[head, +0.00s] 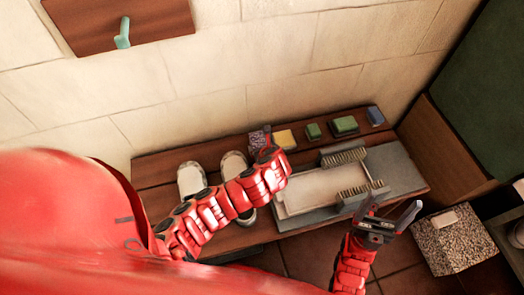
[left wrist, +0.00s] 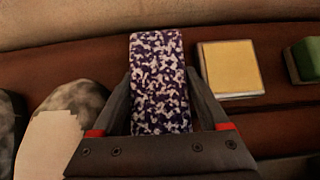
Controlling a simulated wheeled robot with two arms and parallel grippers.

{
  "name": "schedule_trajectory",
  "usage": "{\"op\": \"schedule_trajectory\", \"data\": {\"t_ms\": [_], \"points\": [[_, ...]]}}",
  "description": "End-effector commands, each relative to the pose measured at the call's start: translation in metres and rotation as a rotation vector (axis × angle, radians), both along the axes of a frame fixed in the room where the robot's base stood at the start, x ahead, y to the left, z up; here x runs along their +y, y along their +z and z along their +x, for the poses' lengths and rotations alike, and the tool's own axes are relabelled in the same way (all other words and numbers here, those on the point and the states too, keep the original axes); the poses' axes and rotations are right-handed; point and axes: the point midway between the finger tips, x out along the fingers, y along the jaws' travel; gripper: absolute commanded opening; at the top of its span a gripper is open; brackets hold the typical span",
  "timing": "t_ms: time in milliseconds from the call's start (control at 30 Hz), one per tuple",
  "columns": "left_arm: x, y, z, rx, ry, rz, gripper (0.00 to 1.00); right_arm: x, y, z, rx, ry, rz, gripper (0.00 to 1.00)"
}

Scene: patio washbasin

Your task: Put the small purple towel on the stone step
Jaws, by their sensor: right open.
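The small purple towel (head: 257,139) is a purple-and-white speckled block shape at the back of the wooden bench, partly hidden by my left gripper. In the left wrist view the towel (left wrist: 158,85) lies between the two fingers of my left gripper (left wrist: 159,75), with their tips close along its sides; whether they press on it I cannot tell. My left gripper (head: 266,152) also shows in the head view, over the bench. My right gripper (head: 393,216) is open and empty in front of the bench. A speckled stone block (head: 452,245), which looks like the stone step, stands on the floor at right.
A yellow block (head: 286,139), green blocks (head: 343,125) and a blue block (head: 375,116) line the bench's back.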

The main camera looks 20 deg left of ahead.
Motion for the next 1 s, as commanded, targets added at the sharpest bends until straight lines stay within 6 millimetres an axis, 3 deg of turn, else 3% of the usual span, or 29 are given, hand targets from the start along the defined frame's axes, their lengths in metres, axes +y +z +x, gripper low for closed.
{"op": "schedule_trajectory", "data": {"t_ms": [33, 367, 667, 1000], "points": [[0.0, 0.0, 0.0, 0.0, 0.0, 0.0, 0.67, 0.0, 0.0, 0.0, 0.0, 0.0, 0.0, 0.87], [0.0, 0.0, 0.0, 0.0, 0.0, 0.0, 0.08, 0.0, 0.0, 0.0, 0.0, 0.0, 0.0, 0.87], [0.0, 0.009, 0.0, -0.002, 0.0, -0.001, 0.08, 0.0, 0.003, 0.0, 0.0, 0.0, 0.0, 0.87], [-0.001, 0.078, 0.001, -0.005, -0.002, -0.002, 0.08, 0.0, 0.024, 0.0, 0.0, 0.0, 0.0, 0.87]]}}
